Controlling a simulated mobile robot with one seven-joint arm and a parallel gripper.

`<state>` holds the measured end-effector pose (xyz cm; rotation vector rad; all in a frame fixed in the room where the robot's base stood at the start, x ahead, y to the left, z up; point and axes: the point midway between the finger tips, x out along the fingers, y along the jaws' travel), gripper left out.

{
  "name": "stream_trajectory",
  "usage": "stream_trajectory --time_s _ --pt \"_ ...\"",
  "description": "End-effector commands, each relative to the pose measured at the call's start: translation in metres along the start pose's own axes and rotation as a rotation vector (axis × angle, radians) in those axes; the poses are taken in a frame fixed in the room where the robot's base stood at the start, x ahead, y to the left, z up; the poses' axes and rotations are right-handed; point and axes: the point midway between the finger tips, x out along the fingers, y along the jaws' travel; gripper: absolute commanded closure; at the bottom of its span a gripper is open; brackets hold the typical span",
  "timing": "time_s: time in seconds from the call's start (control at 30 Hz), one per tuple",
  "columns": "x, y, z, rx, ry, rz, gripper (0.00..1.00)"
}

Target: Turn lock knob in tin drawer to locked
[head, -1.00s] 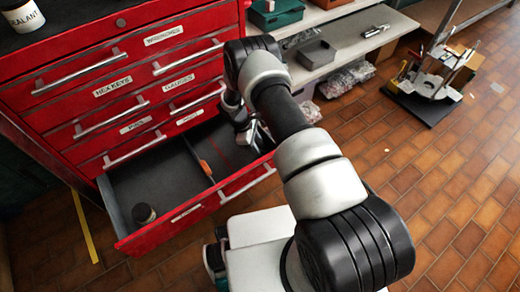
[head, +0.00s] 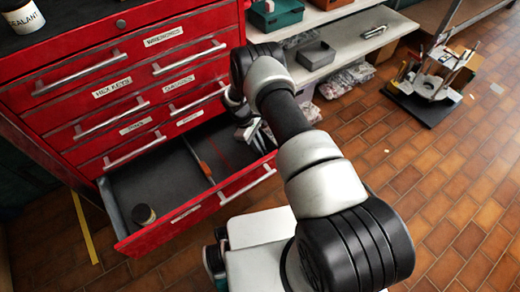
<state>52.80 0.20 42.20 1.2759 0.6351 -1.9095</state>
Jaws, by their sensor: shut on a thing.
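The open red drawer (head: 130,243) at the bottom of the cabinet has a dark grey inside split by a divider. My gripper (head: 249,132) is low in the right compartment, near its right end, partly hidden by my own arm. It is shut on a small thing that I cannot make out. I cannot pick out the lock knob as a separate shape; the jaws and arm cover that spot. An orange piece (head: 205,168) shows at the divider.
The red cabinet (head: 130,80) has closed, labelled drawers with bar handles above the open one. A sealant tub (head: 22,16) stands on top. At right are a shelf (head: 350,45) with a grey bin (head: 315,54) and a cluttered stand (head: 430,85) on the tiled floor.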

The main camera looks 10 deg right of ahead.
Motion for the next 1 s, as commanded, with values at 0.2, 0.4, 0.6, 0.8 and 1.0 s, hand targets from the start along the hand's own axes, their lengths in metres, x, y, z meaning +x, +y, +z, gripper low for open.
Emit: stream_trajectory --time_s 0.2,0.4,0.6,0.8,1.0 --pt "0.0007 0.0052 0.0009 0.158 0.0 -0.065 1.0" --pt "0.0007 0.0081 0.0013 0.272 0.0 -0.112 1.0" --pt "0.0011 0.0099 0.0021 0.344 0.0 -0.142 1.0" --pt "0.0014 0.01 0.0026 0.373 -0.002 -0.155 1.0" --pt "0.0014 0.0099 0.0026 0.377 -0.002 -0.157 1.0"
